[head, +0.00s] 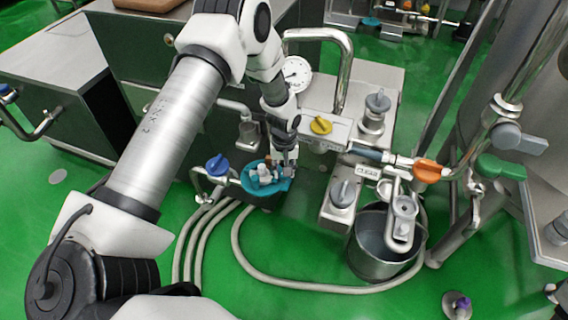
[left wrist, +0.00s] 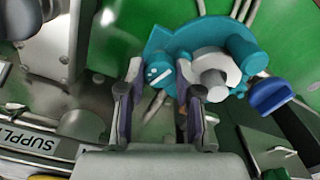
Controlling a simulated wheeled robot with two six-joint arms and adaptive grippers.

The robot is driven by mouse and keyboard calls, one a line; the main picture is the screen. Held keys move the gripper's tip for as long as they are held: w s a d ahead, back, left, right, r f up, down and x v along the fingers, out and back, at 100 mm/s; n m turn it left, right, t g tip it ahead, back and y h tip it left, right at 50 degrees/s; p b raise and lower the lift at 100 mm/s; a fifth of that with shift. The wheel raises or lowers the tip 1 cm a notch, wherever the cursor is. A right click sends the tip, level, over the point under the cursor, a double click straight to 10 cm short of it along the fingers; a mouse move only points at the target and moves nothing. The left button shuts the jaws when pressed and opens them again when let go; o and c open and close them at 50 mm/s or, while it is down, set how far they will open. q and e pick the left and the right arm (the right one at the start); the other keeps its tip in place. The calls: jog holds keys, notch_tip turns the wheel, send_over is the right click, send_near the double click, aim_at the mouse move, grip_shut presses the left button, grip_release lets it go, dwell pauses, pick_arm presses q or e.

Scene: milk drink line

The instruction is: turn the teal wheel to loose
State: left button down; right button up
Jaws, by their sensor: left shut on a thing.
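The teal wheel (head: 262,186) sits low in the middle of the head view, at the end of grey hoses. In the left wrist view the teal wheel (left wrist: 205,38) has a grey-white hub and a lobe with white marks. My left gripper (head: 287,160) reaches down to the wheel from above. In the left wrist view its two fingers (left wrist: 160,88) stand on either side of the marked lobe, closed on it. The fingers and wrist hide part of the wheel in the head view. My right gripper is not in view.
A blue handle (head: 217,166) is close left of the wheel. A yellow knob (head: 320,125) and an orange handle (head: 428,170) are to the right. A metal bucket (head: 375,258) stands on the green floor, with a hose (head: 290,288) looping beside it.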

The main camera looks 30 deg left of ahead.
pick_arm(q)
jog(key=n+p, duration=0.5)
jog(key=n, duration=0.1)
jog(key=shift+r, duration=0.2)
jog(key=n+p, duration=0.2)
jog(key=shift+f+n, duration=0.1)
jog(key=shift+n, duration=0.2)
jog(key=shift+f+n+p, duration=0.1)
jog(key=shift+n+p, duration=0.4)
jog(key=shift+n, duration=0.3)
jog(key=c, duration=0.8)
grip_release()
notch_tip(320, 180, up, 12)
jog(key=shift+f, duration=0.1)
